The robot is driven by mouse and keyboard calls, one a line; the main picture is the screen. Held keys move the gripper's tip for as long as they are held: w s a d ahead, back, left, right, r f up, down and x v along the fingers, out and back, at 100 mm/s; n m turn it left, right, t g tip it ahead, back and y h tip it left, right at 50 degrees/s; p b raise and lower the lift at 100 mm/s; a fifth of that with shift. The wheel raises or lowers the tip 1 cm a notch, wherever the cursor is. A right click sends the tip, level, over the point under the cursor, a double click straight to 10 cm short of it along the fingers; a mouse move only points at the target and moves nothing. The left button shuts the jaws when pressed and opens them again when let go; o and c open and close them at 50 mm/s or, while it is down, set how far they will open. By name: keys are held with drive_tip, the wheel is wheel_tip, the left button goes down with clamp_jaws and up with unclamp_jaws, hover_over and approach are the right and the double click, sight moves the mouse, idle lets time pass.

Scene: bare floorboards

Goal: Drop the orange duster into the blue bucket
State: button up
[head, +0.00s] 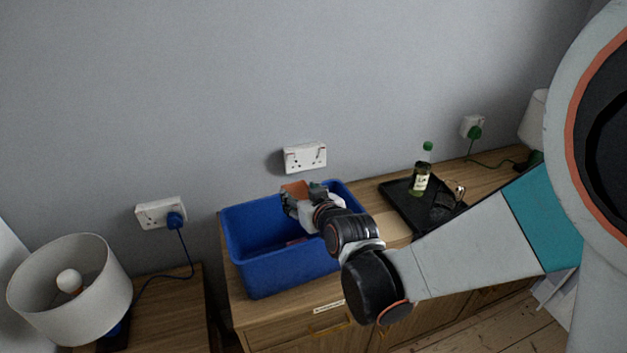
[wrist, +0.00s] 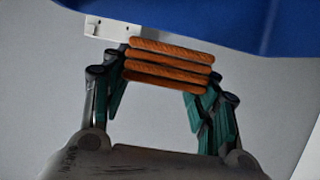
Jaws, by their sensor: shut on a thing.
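The orange duster (wrist: 168,64), a ridged orange block, sits between the two fingers of my gripper (wrist: 166,78) in the wrist view. My gripper (head: 298,194) is shut on it. In the head view the orange duster (head: 294,187) shows just past the fingers, above the blue bucket's opening near its back side. The blue bucket (head: 290,270) is a rectangular tub on the wooden cabinet. Its blue wall (wrist: 230,22) also shows along the top of the wrist view. My arm hides the bucket's right part. A small reddish patch shows inside it.
A black tray (head: 398,198) with a green-capped bottle (head: 422,172) and a glass-like item stands right of the bucket. A white lamp (head: 70,285) stands at lower left. Wall sockets (head: 305,157) are behind the bucket. Bare cabinet top lies between bucket and tray.

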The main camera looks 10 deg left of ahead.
wheel_tip(320, 180, down, 5)
drive_tip(key=b, duration=0.3)
drive_tip(key=shift+r, duration=0.15)
drive_tip(key=o, duration=1.1)
drive_tip(key=shift+r, duration=0.1)
